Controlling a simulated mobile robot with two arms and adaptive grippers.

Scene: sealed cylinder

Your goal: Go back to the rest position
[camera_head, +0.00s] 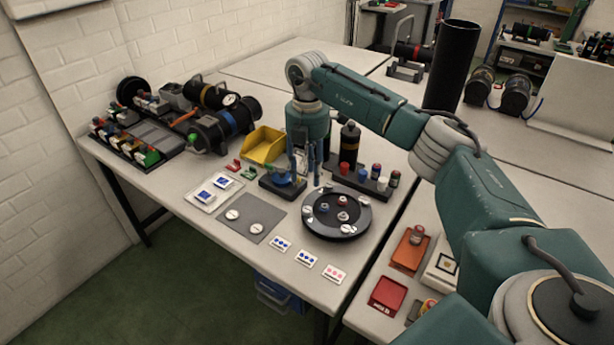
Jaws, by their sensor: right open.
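My right arm comes in from the right and reaches over the white table (235,232). My right gripper (304,172) points down above the middle of the table, between the yellow bin and a black bottle. Its fingers are apart and I see nothing held between them. The fingertips overlap a small dark stand with a blue part (283,187) in the picture, and I cannot tell whether they touch it. My left gripper is out of view.
A round black tray (318,229) with small parts stands in front of the gripper. The yellow bin (263,145) is left, the black bottle (349,146) right. A tall black cylinder (452,65) rises behind my arm. Dark cylinders (224,124) crowd the table's left end.

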